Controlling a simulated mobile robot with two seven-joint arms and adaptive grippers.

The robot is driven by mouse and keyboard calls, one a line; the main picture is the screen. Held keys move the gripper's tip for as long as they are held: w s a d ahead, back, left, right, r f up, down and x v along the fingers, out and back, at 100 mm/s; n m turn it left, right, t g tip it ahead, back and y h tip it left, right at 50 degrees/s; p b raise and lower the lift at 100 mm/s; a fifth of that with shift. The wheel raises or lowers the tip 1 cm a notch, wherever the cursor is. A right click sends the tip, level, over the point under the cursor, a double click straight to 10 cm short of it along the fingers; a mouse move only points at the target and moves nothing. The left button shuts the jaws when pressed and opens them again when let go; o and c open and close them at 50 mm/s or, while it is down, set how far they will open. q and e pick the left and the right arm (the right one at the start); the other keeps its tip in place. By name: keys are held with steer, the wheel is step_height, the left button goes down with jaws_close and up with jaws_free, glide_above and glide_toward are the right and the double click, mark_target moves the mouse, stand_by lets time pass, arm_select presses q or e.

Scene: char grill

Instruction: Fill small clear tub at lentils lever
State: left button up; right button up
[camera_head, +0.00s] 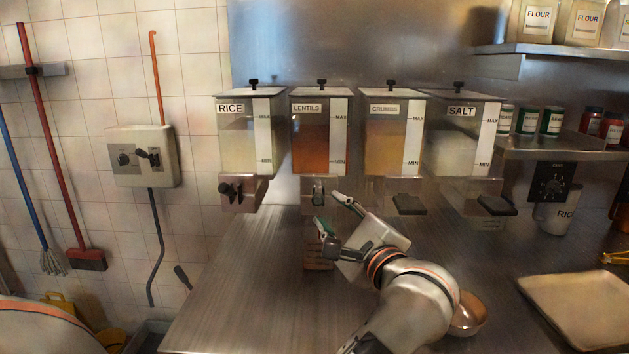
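The lentils dispenser (311,140) is the second from the left in the row, with orange-brown lentils behind its clear front. Its lever (318,191) is on the housing below. My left gripper (333,213) is just below and right of this lever. Its two fingers are spread apart, with nothing clearly seen between them. Whether a fingertip touches the lever cannot be told. A small brownish, see-through shape (318,256) shows under the lentils outlet, partly behind the lower finger. I cannot tell whether it is the clear tub or a reflection. My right gripper is out of view.
Rice (236,143), a third dispenser (385,145) and salt (461,140) flank the lentils. A copper bowl (469,313) stands beside my arm, and a pale tray (578,308) lies at right. The steel counter (235,290) is clear at left.

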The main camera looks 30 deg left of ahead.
mark_target(322, 203)
arm_select(q)
steer(key=shift+p+x, duration=0.5)
steer(key=shift+x, duration=3.25)
steer(key=shift+s, duration=0.1)
jaws_close()
